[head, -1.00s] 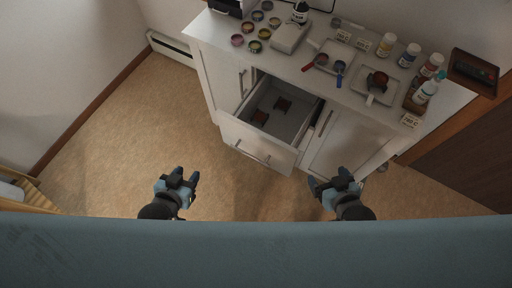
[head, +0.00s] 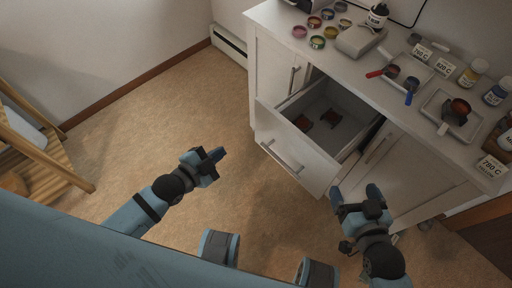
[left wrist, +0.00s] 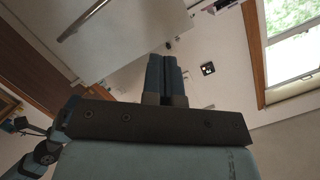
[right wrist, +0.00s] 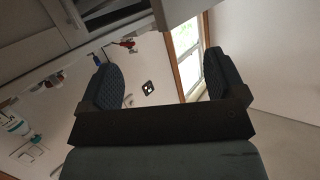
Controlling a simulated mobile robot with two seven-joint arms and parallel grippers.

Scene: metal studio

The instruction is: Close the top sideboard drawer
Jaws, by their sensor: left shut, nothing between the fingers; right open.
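The top sideboard drawer (head: 296,153) is pulled out of the white sideboard (head: 272,70) in the head view, with two dark reddish items lying inside it. Its front carries a bar handle (head: 280,157). My left gripper (head: 217,155) is shut and empty, left of the drawer front and apart from it. In the left wrist view its fingers (left wrist: 167,75) are together. My right gripper (head: 355,192) is open and empty, close to the right end of the drawer front; I cannot tell whether they touch. In the right wrist view its fingers (right wrist: 165,80) are wide apart.
The sideboard top bears several small coloured tins (head: 317,42), a scale (head: 360,39), trays (head: 451,114) and bottles (head: 473,73). A wooden rack (head: 40,150) stands at the left. The floor (head: 160,110) left of the sideboard is clear.

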